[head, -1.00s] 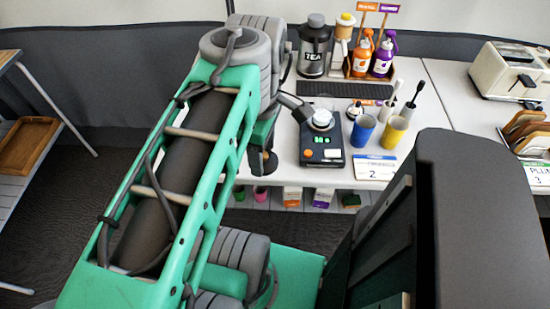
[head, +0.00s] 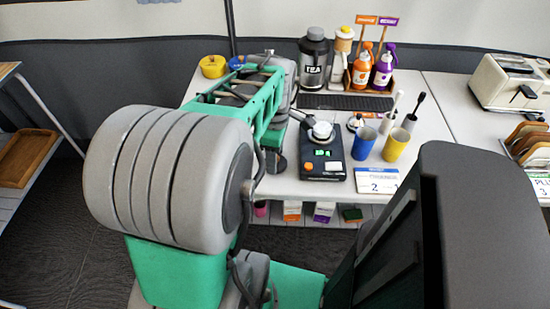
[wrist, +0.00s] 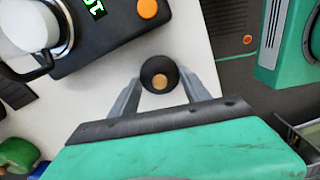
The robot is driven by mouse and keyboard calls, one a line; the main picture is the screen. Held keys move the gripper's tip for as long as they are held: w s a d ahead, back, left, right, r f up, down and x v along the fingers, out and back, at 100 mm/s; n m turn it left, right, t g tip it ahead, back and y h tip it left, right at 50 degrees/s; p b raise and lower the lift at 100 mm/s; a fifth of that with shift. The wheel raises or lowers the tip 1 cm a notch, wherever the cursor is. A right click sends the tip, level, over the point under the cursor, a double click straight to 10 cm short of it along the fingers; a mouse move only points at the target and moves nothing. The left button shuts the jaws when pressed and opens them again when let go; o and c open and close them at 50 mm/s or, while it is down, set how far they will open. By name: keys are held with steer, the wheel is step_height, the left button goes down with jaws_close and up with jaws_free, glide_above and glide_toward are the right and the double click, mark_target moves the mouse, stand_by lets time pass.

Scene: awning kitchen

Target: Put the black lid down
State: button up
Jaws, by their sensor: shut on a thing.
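The black lid (wrist: 152,66), small and round with a tan knob on top, is between the two grey fingers of my gripper (wrist: 162,82) in the wrist view. The fingers are shut on it. Behind it lies the white tabletop (wrist: 185,35), close to the table's edge. I cannot tell whether the lid touches the tabletop.
A black scale (head: 322,160) bears a white handled vessel (head: 322,130). Blue (head: 363,143) and yellow (head: 396,146) cups stand to its right. The tea canister (head: 314,60), bottles (head: 361,68) and yellow pot (head: 213,66) stand behind. Bare tabletop shows around the scale.

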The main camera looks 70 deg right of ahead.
steer(key=shift+f, duration=0.4)
steer(key=shift+f, duration=0.1)
steer(key=o, duration=1.3)
